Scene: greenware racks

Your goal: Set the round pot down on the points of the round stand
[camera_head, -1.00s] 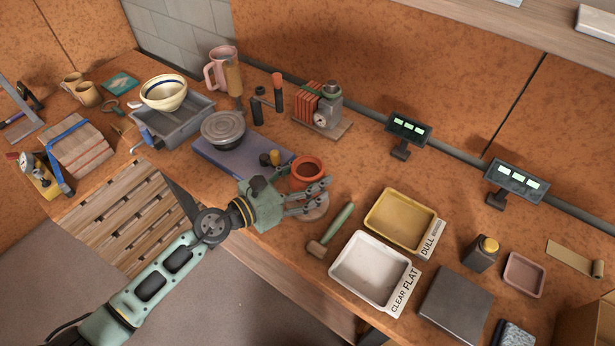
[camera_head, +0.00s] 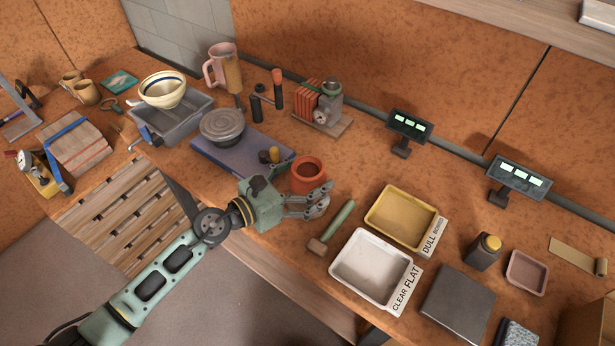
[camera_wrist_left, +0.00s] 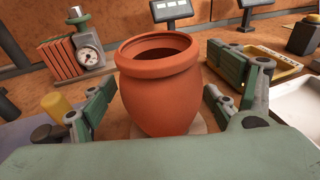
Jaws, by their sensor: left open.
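The round pot (camera_head: 308,174) is orange-brown clay with a wide rim and stands upright. In the left wrist view the pot (camera_wrist_left: 160,90) rises between the spread fingers of my left gripper (camera_wrist_left: 165,95). My left gripper (camera_head: 308,200) is open, and its fingers cover the lower pot in the head view. A pale round stand shows as a small light edge (camera_wrist_left: 198,127) at the pot's foot in the wrist view. The pot appears to be over the stand, but its points and any contact with them are hidden. My right gripper is not in view.
A green-handled mallet (camera_head: 333,228) lies just right of the gripper. White (camera_head: 333,262) and yellow (camera_head: 370,222) trays stand beyond it. A blue board (camera_head: 205,155) with a grey banding wheel (camera_head: 222,125) lies to the left. A gauge device (camera_head: 328,108) stands behind.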

